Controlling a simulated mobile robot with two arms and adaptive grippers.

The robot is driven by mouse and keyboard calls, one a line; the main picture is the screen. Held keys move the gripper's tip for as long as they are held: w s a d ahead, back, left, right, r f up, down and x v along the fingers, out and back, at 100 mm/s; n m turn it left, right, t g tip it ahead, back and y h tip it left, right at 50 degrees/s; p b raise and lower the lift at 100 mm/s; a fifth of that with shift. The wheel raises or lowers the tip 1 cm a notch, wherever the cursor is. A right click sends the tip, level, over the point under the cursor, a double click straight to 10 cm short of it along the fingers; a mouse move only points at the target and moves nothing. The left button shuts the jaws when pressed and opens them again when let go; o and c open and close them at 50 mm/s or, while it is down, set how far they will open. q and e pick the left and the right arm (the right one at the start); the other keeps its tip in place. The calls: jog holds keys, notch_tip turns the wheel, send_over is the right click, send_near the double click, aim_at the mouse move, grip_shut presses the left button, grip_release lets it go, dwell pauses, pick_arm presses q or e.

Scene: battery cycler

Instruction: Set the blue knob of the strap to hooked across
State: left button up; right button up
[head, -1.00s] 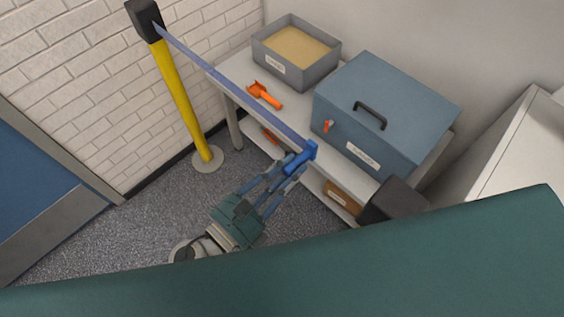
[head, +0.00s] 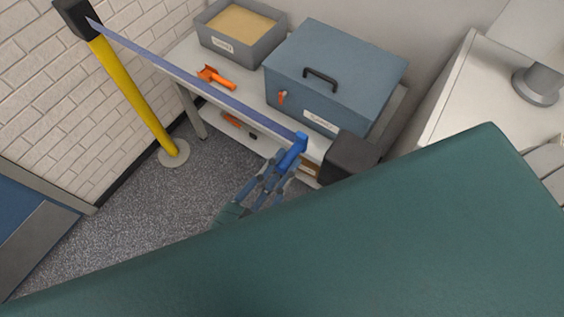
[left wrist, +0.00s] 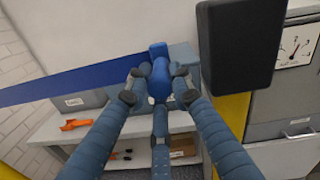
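The blue knob (head: 292,148) is at the end of a blue strap (head: 200,86), which is pulled taut from the black head (head: 76,18) of the yellow post (head: 133,98) on the left. My left gripper (head: 279,165) is closed around the knob. In the left wrist view, the fingers (left wrist: 157,85) sit on both sides of the knob (left wrist: 160,75), with another finger below. A second black post head (head: 350,157) is just right of the knob, with a visible gap; it also shows in the left wrist view (left wrist: 241,45). My right gripper is not in view.
Behind the strap, a bench (head: 190,58) holds a grey tray of sand (head: 240,50), an orange scoop (head: 216,78) and a blue-grey lidded box (head: 335,75). A pale cabinet (head: 450,90) stands at right. The floor (head: 130,215) near the left post is clear.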

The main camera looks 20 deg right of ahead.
pick_arm(q)
jog(key=o, duration=0.4)
jog(key=shift+f, duration=0.3)
jog(key=shift+r, duration=0.25)
jog(key=shift+a, duration=0.1)
